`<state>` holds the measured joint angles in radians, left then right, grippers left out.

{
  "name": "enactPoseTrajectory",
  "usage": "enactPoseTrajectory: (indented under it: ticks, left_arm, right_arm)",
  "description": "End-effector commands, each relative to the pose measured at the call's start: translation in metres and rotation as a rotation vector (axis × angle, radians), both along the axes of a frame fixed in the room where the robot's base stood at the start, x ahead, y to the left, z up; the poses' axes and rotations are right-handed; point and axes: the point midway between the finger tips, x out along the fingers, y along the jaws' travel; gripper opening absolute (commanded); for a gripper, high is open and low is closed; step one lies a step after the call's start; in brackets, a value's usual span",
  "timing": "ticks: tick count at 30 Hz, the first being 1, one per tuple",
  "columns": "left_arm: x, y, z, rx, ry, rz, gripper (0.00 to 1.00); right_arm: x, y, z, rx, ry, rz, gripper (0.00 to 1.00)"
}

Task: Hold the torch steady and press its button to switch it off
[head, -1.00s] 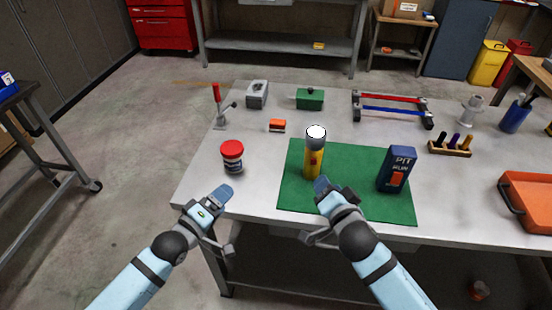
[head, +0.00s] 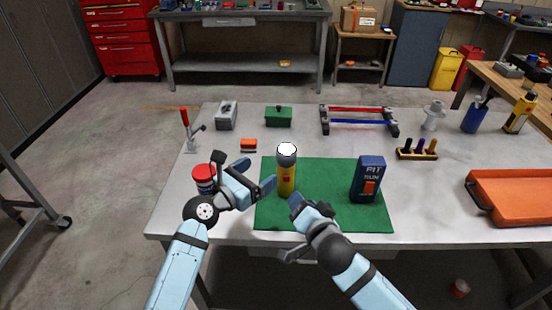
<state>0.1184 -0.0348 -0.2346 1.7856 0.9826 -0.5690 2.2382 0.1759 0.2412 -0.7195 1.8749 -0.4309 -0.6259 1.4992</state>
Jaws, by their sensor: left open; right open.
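The torch (head: 287,176) stands upright on the green mat (head: 330,222), near its left part. It has a yellow body, a dark collar and a bright white top. A small red button (head: 287,180) shows on its near side. My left gripper (head: 257,180) is open just left of the torch, its fingers pointing toward it; I cannot tell whether they touch it. My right gripper (head: 303,208) is open and empty, in front of the torch and slightly right, apart from it.
A dark blue box marked PIT (head: 368,178) stands on the mat's right. A red-lidded jar (head: 203,174) is partly behind my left gripper. Bare tabletop lies behind the mat.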

Motion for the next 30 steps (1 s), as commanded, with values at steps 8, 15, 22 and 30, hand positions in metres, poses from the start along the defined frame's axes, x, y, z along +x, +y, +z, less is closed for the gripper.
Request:
enactPoseTrajectory:
  ticks: [8,15,22,30]
  left_arm:
    - [0.044,-0.037,0.001,0.002,-0.003,0.000,0.86]
    - [0.073,-0.061,0.000,0.003,-0.003,0.001,0.86]
    - [0.085,-0.071,0.000,0.004,-0.002,0.001,0.86]
    - [0.085,-0.072,0.000,0.004,-0.003,0.002,0.86]
  right_arm:
    - [0.000,0.000,0.000,0.000,0.000,0.000,0.43]
    - [0.000,0.000,0.000,0.000,0.000,0.000,0.43]
    - [0.000,0.000,0.000,0.000,0.000,0.000,0.43]
    - [0.000,0.000,0.000,0.000,0.000,0.000,0.43]
